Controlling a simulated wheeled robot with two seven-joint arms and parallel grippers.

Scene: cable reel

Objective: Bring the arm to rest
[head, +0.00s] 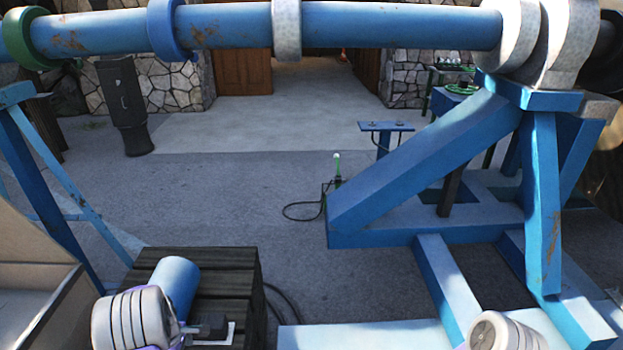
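My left arm comes in at the bottom left, with its white ribbed wrist over a dark wooden crate (215,262). My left gripper (212,326) is a small dark shape at the bottom edge beside that wrist. Its fingers are too small and cut off to tell whether they are open or shut. Only a white ribbed part of my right arm shows at the bottom right; its gripper is out of view.
A blue cylinder (176,283) is on the crate, close behind my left wrist. A blue pipe (235,26) with rings spans the top, above a blue stand (425,165) at right. A cardboard box (30,245) is at left. The middle floor is mostly open, with a black cable (300,212).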

